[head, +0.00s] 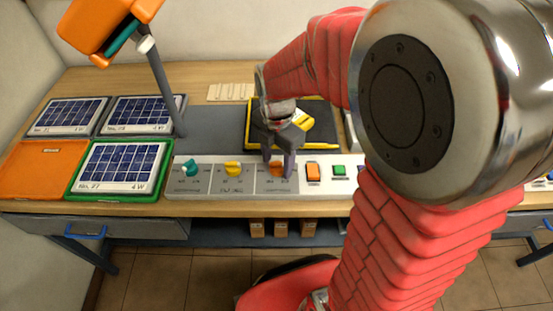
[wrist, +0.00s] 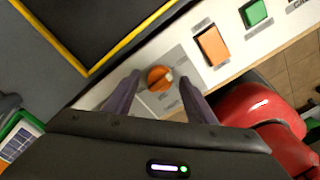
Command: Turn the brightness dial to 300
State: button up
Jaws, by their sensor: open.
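An orange dial (wrist: 160,79) with a light pointer mark sits on a pale panel (head: 210,187). In the wrist view the mark is toward its right side. A teal dial (head: 190,168) and a yellow dial (head: 233,170) stand to its left in the head view. The labels and scale numbers are too small to read, so I cannot tell which is the brightness dial. My gripper (head: 278,168) is open, pointing down, with one finger on each side of the orange dial. In the wrist view gaps show between the fingers and the dial.
An orange switch (head: 313,172) and a green button (head: 339,170) are right of the dial. Solar panels (head: 124,162) lie on the left. A yellow-edged black tray (head: 325,127) lies behind. A lamp (head: 158,75) rises at the left.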

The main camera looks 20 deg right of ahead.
jog(key=shift+f, duration=0.25)
jog(key=shift+c, duration=0.6)
jog(key=c, duration=0.9)
